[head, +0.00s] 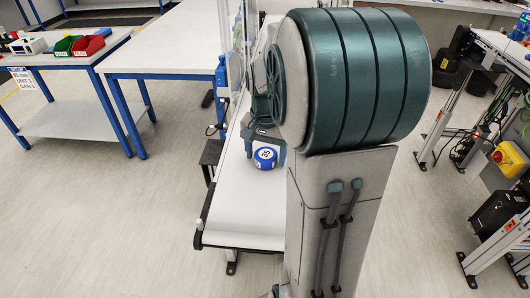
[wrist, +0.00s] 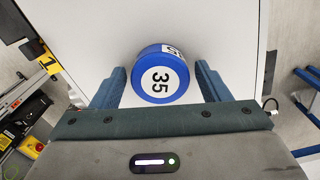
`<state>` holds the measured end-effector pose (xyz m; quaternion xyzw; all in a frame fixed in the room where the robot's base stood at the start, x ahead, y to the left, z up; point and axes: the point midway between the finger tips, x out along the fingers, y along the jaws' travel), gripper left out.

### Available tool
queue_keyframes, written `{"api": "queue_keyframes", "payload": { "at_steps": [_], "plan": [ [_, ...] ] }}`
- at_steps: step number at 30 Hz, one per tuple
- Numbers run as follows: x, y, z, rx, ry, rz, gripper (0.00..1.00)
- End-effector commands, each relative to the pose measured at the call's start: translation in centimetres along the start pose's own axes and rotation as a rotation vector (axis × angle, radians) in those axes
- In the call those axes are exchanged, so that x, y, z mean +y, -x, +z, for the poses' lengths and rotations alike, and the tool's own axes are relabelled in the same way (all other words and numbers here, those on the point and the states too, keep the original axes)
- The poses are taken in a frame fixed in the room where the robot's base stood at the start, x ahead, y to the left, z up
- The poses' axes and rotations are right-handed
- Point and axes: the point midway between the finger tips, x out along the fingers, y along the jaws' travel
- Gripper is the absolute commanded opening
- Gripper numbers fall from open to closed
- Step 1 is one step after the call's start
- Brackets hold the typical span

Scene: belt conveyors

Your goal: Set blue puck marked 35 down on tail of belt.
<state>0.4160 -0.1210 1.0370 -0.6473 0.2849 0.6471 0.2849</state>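The blue puck marked 35 (head: 265,158) appears to rest on the white belt (head: 243,212), back from its near end. In the wrist view the puck (wrist: 160,75) shows a white face with 35 on it and lies between the two fingers of my gripper (wrist: 160,68). A narrow gap shows on each side of the puck, so the fingers are open around it and do not visibly touch it. In the head view my arm hides most of my gripper and the belt's right side.
The belt's near end has a dark edge (head: 240,248), with bare belt before the puck. A clear panel (head: 237,55) stands along the belt's left. A white table (head: 170,45) and a bench with red and green bins (head: 88,45) stand left. A yellow emergency-stop box (head: 508,159) is right.

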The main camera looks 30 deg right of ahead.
Motion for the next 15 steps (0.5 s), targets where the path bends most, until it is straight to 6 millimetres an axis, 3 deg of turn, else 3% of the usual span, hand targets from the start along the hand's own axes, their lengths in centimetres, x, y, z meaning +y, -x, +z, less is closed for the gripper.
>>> {"api": "queue_keyframes", "payload": {
  "at_steps": [10,15],
  "plan": [
    [0.0,0.3,0.0,0.000,0.000,0.000,0.75],
    [-0.1,2.2,-0.1,0.005,0.000,-0.003,0.75]
  ]
}}
